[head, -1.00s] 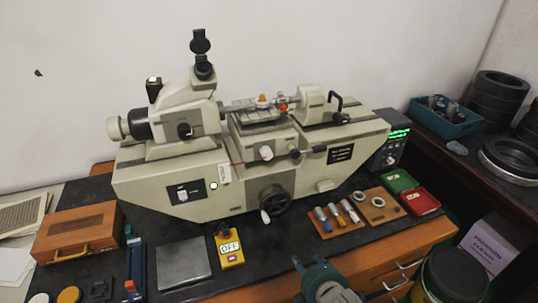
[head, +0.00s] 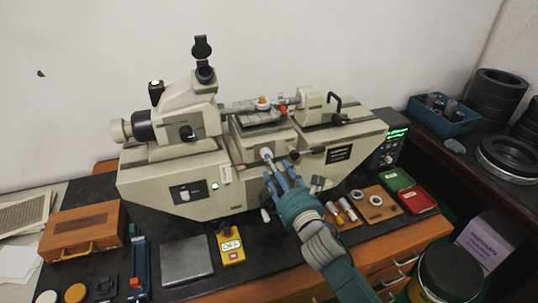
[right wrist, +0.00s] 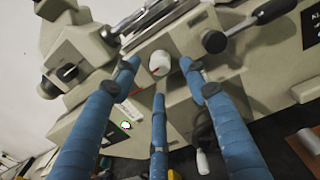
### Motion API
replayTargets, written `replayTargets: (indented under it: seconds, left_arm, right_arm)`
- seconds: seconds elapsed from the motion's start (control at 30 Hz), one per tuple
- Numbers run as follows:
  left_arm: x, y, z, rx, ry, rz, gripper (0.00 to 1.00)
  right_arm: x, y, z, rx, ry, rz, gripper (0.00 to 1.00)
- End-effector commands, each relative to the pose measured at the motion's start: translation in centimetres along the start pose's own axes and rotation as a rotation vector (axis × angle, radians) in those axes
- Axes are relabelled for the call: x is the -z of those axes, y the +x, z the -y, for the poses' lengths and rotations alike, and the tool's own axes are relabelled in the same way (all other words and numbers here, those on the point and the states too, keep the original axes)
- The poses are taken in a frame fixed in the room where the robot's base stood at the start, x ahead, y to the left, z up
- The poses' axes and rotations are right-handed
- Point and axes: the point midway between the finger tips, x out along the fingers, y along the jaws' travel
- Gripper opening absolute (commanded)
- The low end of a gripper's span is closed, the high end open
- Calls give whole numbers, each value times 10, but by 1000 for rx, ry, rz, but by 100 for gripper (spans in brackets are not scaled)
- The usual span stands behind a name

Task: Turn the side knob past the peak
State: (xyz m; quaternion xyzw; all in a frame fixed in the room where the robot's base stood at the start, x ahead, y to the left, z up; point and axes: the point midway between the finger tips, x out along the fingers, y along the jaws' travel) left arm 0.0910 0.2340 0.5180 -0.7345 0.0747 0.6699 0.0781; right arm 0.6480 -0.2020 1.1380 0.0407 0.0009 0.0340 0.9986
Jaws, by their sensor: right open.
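The long cream measuring machine (head: 185,172) stands on the black bench top. Its white side knob (head: 266,153) sticks out from the front middle, below the small stage. My right gripper (head: 279,168) has blue fingers and is open just in front of this knob, with its arm coming from the lower right. In the right wrist view the white knob (right wrist: 160,63) shows between the open fingertips (right wrist: 158,78), with no clear contact. The fingers hide most of the black handwheel below in the head view. My left gripper is not in view.
A black lever (head: 312,150) stands out just right of the knob, close to the fingers, and its dark handle (right wrist: 215,42) shows in the right wrist view. A yellow OFF box (head: 230,246), a grey plate (head: 187,260) and a wooden case (head: 84,230) lie in front.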

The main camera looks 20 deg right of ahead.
Motion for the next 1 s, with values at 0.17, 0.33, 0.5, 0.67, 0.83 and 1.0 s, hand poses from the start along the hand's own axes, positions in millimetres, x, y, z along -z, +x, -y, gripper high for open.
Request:
replayTargets:
  seconds: [0.17,0.33,0.5,0.67,0.83,1.0]
  left_arm:
    - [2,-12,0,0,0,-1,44]
    - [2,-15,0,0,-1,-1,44]
    - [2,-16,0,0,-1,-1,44]
    - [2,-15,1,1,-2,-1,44]
    - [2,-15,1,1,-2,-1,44]
    - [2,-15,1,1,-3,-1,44]
  right_arm:
    - [-3,32,0,2,3,0,44]
    - [-1,48,0,1,2,0,44]
    - [0,52,0,1,2,-1,44]
    - [1,52,0,1,2,-1,44]
    - [1,52,0,1,2,-1,17]
    - [1,52,0,1,2,-1,0]
